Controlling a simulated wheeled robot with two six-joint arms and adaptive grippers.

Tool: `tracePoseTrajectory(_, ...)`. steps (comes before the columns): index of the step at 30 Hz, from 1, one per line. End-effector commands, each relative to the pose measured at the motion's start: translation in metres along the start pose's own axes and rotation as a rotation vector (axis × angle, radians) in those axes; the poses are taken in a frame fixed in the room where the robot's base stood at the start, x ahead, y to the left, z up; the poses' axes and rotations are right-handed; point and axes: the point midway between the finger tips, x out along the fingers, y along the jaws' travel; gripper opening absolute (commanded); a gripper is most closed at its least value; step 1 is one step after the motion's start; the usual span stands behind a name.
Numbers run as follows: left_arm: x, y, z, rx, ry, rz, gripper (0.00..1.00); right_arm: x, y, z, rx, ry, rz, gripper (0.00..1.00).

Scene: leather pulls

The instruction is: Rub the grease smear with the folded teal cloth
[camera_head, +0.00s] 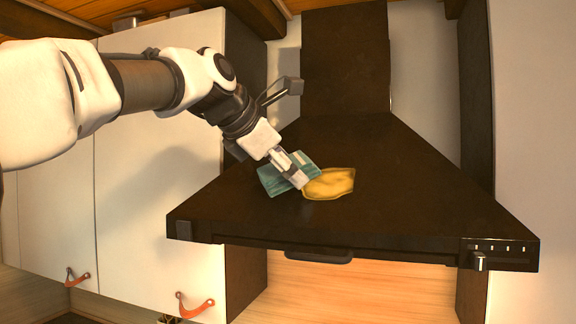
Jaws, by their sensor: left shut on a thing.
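The yellow grease smear (330,184) lies on the dark sloping face of the range hood (400,190). My left gripper (293,178) comes in from the upper left and is shut on the folded teal cloth (271,180). The cloth is at the smear's left edge and overlaps it a little in the picture. I cannot tell whether the cloth presses on the hood. The gripper's tips hide part of the cloth. My right gripper is not in view.
White cabinet doors (150,200) with orange leather pulls (194,306) stand left of the hood. A dark handle (319,257) sits on the hood's front edge, and a control panel with a knob (479,262) is at its right. The hood's right slope is clear.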

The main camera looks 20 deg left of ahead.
Motion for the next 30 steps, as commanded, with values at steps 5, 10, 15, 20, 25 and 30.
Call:
tracePoseTrajectory(5, 0.004, 0.000, -0.001, 0.000, 0.000, 0.000, 0.32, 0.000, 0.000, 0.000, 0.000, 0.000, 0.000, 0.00)
tracePoseTrajectory(10, 0.007, 0.000, -0.003, 0.000, 0.000, 0.000, 0.32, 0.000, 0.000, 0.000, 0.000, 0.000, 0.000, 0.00)
tracePoseTrajectory(15, 0.010, 0.000, -0.004, 0.000, 0.000, 0.000, 0.32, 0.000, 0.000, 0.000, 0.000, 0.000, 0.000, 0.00)
tracePoseTrajectory(20, 0.013, 0.000, -0.005, 0.000, 0.000, 0.000, 0.32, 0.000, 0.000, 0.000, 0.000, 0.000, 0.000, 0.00)
tracePoseTrajectory(25, 0.014, -0.001, -0.003, 0.001, 0.000, 0.000, 0.32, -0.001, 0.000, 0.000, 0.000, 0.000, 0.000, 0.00)
tracePoseTrajectory(30, 0.017, -0.010, 0.009, 0.001, 0.002, 0.000, 0.32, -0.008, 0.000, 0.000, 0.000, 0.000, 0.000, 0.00)
